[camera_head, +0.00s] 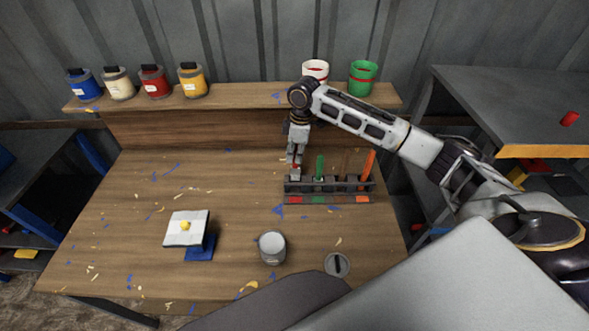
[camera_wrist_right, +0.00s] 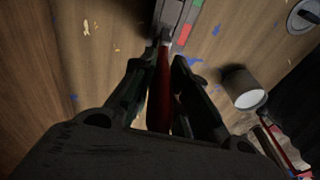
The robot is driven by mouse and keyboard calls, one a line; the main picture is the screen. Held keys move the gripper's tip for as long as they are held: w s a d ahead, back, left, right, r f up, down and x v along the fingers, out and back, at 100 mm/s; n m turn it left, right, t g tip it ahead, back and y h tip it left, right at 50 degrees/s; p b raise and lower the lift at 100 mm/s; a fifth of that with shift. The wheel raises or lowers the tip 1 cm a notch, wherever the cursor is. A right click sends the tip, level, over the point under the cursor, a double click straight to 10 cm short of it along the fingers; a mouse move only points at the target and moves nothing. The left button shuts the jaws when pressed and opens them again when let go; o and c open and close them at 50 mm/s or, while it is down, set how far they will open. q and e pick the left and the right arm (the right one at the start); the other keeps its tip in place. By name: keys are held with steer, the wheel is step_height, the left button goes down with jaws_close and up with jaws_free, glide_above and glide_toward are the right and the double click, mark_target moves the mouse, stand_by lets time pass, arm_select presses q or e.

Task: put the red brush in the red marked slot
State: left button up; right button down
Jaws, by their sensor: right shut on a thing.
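My right gripper (camera_head: 295,165) points down over the left end of the brush rack (camera_head: 330,201). It is shut on the red brush, whose red handle (camera_wrist_right: 160,95) shows between the fingers in the right wrist view. The handle points toward the rack end beside the red mark (camera_wrist_right: 184,34). In the head view, the red mark (camera_head: 295,199) is on the rack's front left, just below the gripper. The brush is mostly hidden there, and I cannot tell whether its lower end is inside the slot. My left gripper is not in view.
A green brush (camera_head: 320,167), a brown one (camera_head: 345,165) and an orange one (camera_head: 368,163) stand in the rack to the right. A grey cup (camera_head: 272,247) stands in front. Paint cans (camera_head: 154,84) line the back shelf.

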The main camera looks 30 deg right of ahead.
mark_target(294, 167)
steer(key=shift+f, duration=0.6)
steer(key=shift+f, duration=2.5)
steer(key=shift+f+p, duration=0.15)
steer(key=shift+p, duration=0.15)
steer(key=c, duration=1.4)
jaws_free()
steer(key=r, duration=0.4)
steer(key=d+r, duration=0.1)
steer(key=r, duration=0.3)
steer(key=r+b, duration=0.1)
steer(key=r, duration=0.3)
steer(key=shift+s+d+r, duration=0.1)
steer(key=shift+s+d, duration=0.05)
steer(key=shift+s, duration=0.15)
